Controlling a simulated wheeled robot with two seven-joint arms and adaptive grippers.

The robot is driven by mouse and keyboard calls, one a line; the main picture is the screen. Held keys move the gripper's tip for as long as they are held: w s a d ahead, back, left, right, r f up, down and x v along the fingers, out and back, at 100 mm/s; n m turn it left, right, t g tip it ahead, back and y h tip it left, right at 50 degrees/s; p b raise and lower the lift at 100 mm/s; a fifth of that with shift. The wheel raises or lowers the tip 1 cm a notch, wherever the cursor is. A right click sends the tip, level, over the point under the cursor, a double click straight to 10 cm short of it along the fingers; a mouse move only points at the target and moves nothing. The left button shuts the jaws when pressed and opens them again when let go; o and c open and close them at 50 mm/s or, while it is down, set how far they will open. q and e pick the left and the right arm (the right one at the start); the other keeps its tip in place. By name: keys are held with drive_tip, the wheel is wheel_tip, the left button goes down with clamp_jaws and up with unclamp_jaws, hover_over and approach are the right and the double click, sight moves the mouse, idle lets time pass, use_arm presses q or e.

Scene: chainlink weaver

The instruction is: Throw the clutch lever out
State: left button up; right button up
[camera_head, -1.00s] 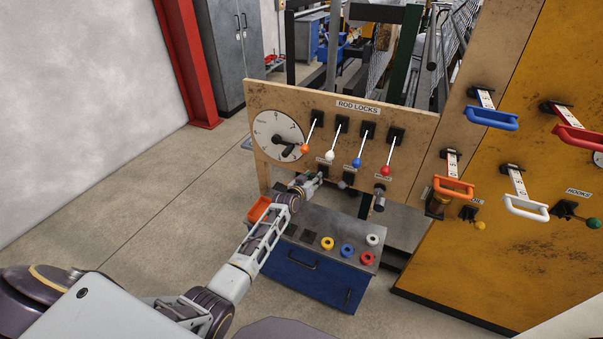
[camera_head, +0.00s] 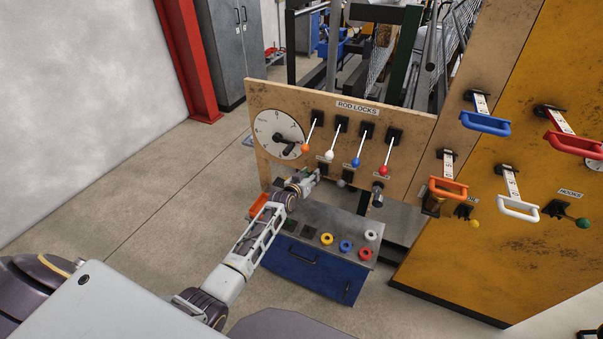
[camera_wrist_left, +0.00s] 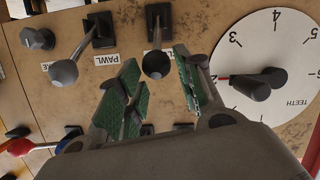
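My left gripper (camera_head: 311,179) is at the lower part of the wooden panel, below the rod locks. In the left wrist view, which is upside down, the gripper (camera_wrist_left: 158,90) is open, with green-padded fingers apart. A dark ball-ended lever (camera_wrist_left: 155,65) lies between the fingers in the picture. Its label is mostly hidden, so I cannot read whether it says clutch. The lever beside it (camera_wrist_left: 64,72) has a PAWL label by its base. I cannot tell whether the fingers touch the ball. My right gripper is out of view.
A TEETH dial (camera_head: 278,134) is left of the levers. Several rod lock levers with coloured balls, such as the orange one (camera_head: 305,148), hang above my gripper. A blue cabinet (camera_head: 310,270) with coloured rings stands below. A yellow panel (camera_head: 480,260) with handles is at right.

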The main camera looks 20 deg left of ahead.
use_arm(q)
drive_tip(key=s+r, duration=0.7)
drive_tip(key=shift+a, duration=0.35)
idle(1.5)
idle(0.5)
drive_tip(key=shift+s, duration=0.1)
drive_tip(key=d+v, duration=0.1)
drive_tip(key=v, duration=1)
drive_tip(key=shift+s+a, duration=0.4)
drive_tip(key=shift+a, duration=0.1)
drive_tip(key=shift+r, duration=0.15)
idle(0.5)
